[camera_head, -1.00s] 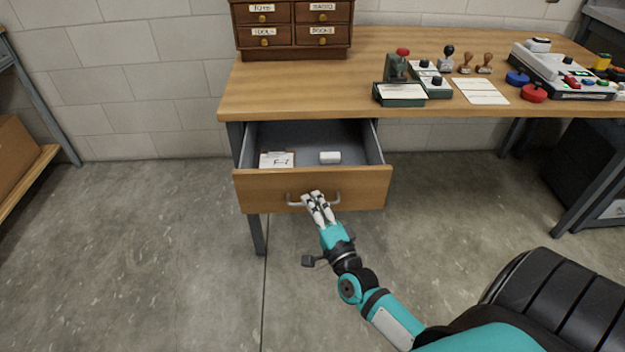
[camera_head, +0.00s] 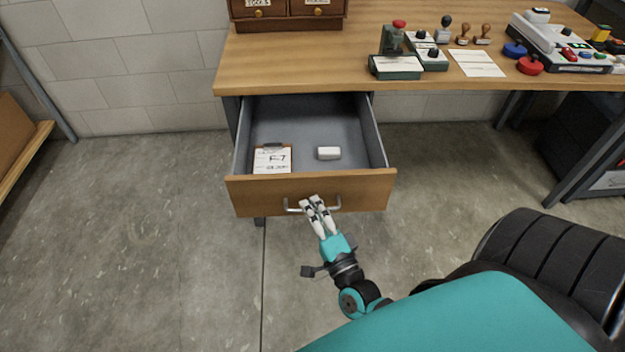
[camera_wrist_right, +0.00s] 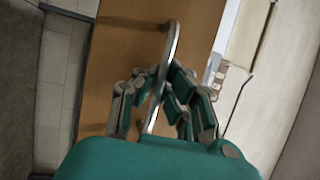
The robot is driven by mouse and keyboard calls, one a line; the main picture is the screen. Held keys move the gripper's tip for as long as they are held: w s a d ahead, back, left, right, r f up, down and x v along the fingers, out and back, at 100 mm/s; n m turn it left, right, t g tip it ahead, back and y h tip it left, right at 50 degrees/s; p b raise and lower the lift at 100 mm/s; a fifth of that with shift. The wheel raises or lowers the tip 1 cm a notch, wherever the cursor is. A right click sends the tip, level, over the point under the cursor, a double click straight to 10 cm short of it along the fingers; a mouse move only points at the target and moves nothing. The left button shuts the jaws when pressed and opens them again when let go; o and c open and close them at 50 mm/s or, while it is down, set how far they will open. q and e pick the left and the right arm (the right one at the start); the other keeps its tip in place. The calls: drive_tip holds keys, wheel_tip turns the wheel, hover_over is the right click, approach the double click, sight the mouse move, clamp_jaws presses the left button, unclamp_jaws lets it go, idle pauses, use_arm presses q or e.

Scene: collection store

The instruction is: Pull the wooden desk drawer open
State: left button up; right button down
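The wooden desk drawer (camera_head: 250,198) is pulled well out from under the desk, so its grey inside (camera_head: 300,125) shows. Its metal bar handle (camera_head: 291,206) is on the front panel. My right gripper (camera_head: 314,203) is at the handle in the head view. In the right wrist view the fingers (camera_wrist_right: 160,95) lie on both sides of the handle (camera_wrist_right: 172,45) and close around it. The drawer's wooden front also shows there (camera_wrist_right: 110,70). My left gripper is not in either view.
The drawer holds a clipboard marked F-7 (camera_head: 272,159) and a small white block (camera_head: 329,153). On the desk top (camera_head: 300,65) stand a small drawer cabinet (camera_head: 290,22), a green stamping device (camera_head: 396,66), stamps and a console. The floor left of the drawer is clear.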

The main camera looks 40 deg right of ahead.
drive_tip(key=c, duration=1.4)
unclamp_jaws()
drive_tip(key=shift+f, duration=0.1)
drive_tip(key=shift+s, duration=0.1)
drive_tip(key=v, duration=1.2)
drive_tip(key=shift+d, duration=0.1)
